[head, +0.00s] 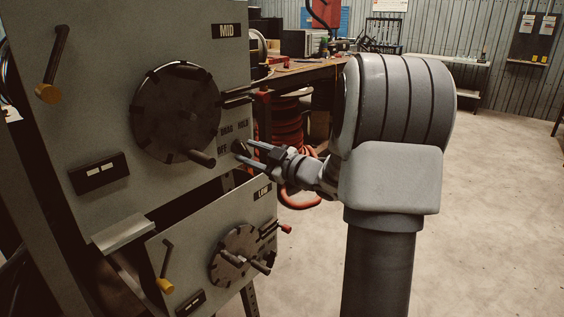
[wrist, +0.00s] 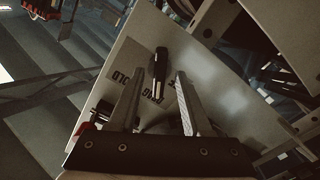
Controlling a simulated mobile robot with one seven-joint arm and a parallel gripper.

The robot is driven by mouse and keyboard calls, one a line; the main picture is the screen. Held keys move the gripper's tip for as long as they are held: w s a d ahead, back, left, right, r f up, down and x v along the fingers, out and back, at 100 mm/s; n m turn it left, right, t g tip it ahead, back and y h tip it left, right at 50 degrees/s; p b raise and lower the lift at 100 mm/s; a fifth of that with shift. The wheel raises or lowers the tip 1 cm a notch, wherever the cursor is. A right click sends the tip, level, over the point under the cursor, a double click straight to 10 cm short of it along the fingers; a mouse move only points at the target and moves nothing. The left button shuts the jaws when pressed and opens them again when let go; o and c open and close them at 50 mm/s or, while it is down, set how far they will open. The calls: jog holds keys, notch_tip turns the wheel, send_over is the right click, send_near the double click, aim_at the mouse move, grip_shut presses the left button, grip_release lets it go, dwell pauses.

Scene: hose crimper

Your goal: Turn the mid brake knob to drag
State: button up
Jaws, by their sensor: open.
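The mid brake knob (head: 238,147) is a small dark knob on the upper grey panel marked MID (head: 227,31). The labels OFF, DRAG and HOLD are beside it. In the wrist view the knob (wrist: 160,65) is black and elongated, with a pale mark near its lower end. I cannot tell which label it points at. My gripper (head: 245,153) is open, its fingertips close to the knob from the right. In the wrist view the gripper (wrist: 161,73) has the knob between its two fingertips, with gaps visible on both sides.
A large dark wheel with a handle (head: 176,110) is left of the knob. A dark bar (head: 240,97) juts out above it. A lower panel marked LOW-like text, with a smaller wheel (head: 237,255), hangs below. A workbench (head: 310,68) stands behind. The floor at right is clear.

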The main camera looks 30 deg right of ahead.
jog(key=p+v, duration=0.2)
jog(key=v, duration=1.3)
jog(key=shift+s, duration=0.2)
jog(key=shift+r+p, duration=0.15)
jog(key=shift+p, duration=0.15)
